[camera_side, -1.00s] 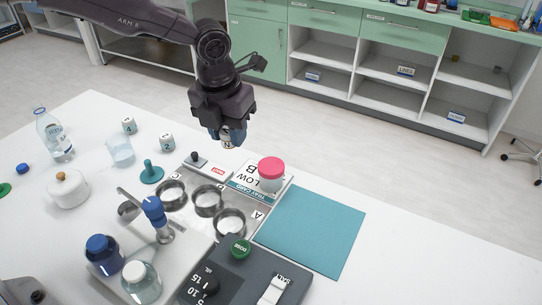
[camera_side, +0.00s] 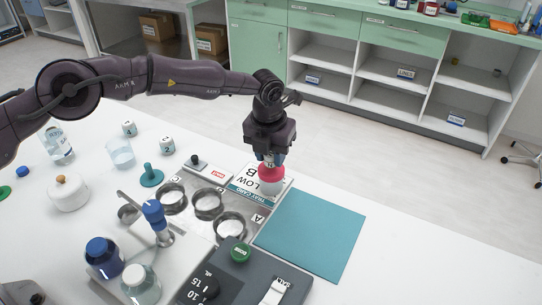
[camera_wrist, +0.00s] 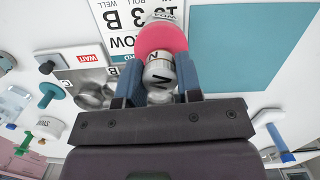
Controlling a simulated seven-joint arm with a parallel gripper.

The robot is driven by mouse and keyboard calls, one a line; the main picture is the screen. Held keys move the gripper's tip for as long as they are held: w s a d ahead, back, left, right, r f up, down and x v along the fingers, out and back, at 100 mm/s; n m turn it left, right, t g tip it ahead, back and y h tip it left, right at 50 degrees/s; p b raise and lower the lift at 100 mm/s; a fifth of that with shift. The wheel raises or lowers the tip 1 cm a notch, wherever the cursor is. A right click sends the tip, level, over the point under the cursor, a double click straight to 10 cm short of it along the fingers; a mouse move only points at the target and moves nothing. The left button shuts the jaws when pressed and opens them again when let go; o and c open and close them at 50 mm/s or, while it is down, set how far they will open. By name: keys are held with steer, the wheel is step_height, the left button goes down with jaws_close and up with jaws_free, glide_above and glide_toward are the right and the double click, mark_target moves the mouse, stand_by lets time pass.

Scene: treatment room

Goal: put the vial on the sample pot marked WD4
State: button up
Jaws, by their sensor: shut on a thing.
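My gripper (camera_side: 271,156) is shut on a small vial with a dark N on its pale label. The vial (camera_wrist: 160,76) shows between the two blue fingers in the wrist view. Right below it is the sample pot's pink-red lid (camera_side: 271,173); the pot's white body (camera_side: 272,188) stands on the printed card. In the wrist view the lid (camera_wrist: 160,38) is just beyond the vial, and part of the pot's label (camera_wrist: 163,17) shows, hard to read. The vial is over the lid, and I cannot tell whether they touch.
The tray card (camera_side: 250,181) lies under the pot, beside a tray with three round metal wells (camera_side: 208,203). A teal mat (camera_side: 315,235) lies to the right, empty. Bottles and a lever stand (camera_side: 155,215) are left.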

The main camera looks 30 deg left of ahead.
steer(key=shift+f, duration=0.55)
steer(key=shift+f, duration=0.2)
steer(key=o, duration=0.9)
steer(key=shift+r, duration=0.15)
